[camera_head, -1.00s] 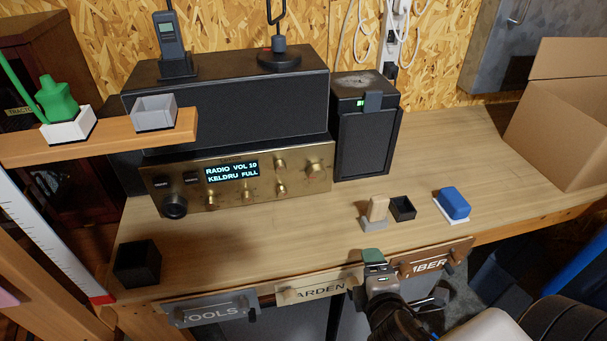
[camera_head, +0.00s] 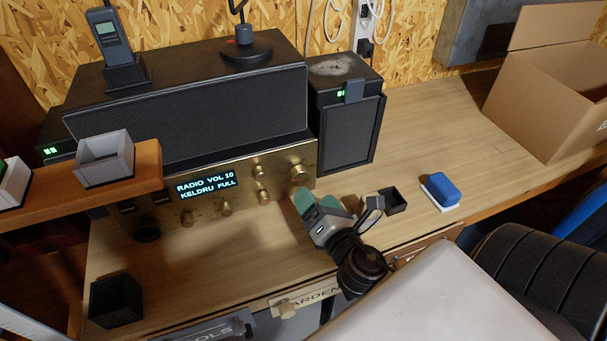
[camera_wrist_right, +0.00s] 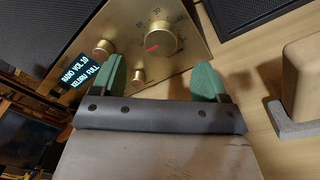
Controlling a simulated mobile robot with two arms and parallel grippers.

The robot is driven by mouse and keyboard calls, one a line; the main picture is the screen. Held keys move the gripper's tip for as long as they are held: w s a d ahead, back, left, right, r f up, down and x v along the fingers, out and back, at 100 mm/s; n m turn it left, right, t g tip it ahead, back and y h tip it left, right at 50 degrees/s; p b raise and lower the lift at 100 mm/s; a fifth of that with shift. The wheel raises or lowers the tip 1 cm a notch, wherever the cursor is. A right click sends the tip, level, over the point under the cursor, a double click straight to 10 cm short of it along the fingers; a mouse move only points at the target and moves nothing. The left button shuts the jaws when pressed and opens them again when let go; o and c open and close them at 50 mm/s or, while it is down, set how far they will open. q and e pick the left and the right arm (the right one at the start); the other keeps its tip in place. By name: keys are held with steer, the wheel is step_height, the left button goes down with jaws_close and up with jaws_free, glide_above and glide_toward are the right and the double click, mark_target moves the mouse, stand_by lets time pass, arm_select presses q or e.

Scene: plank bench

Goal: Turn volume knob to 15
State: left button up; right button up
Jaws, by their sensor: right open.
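The brass-fronted radio (camera_head: 215,215) stands on the bench, and its lit display (camera_head: 206,185) reads "RADIO VOL 10, KELDRU FULL". A large gold knob (camera_head: 299,173) sits at the right end of its panel. In the right wrist view this knob (camera_wrist_right: 156,38) has a number scale and a red mark, though the exact setting is hard to read. My right gripper (camera_head: 303,200) is open just in front of the knob. Its green fingertips (camera_wrist_right: 158,78) are apart, with the knob ahead of the gap and not between them. My left gripper is not in view.
Several smaller knobs (camera_head: 225,208) line the panel. Right of my right gripper are a small black box (camera_head: 393,201) and a blue block (camera_head: 441,189). A beige block (camera_wrist_right: 303,75) stands close by in the wrist view. A wooden shelf (camera_head: 60,205) juts in at left.

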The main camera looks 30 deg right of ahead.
mark_target(302, 179)
steer(key=w, duration=0.3)
steer(key=w+p, duration=0.1)
steer(key=w, duration=0.1)
steer(key=shift+d, duration=0.4)
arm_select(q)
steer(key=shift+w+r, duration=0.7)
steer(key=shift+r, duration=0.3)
arm_select(e)
steer(key=shift+w+d, duration=0.1)
steer(key=shift+w, duration=0.6)
steer(key=shift+f, duration=0.1)
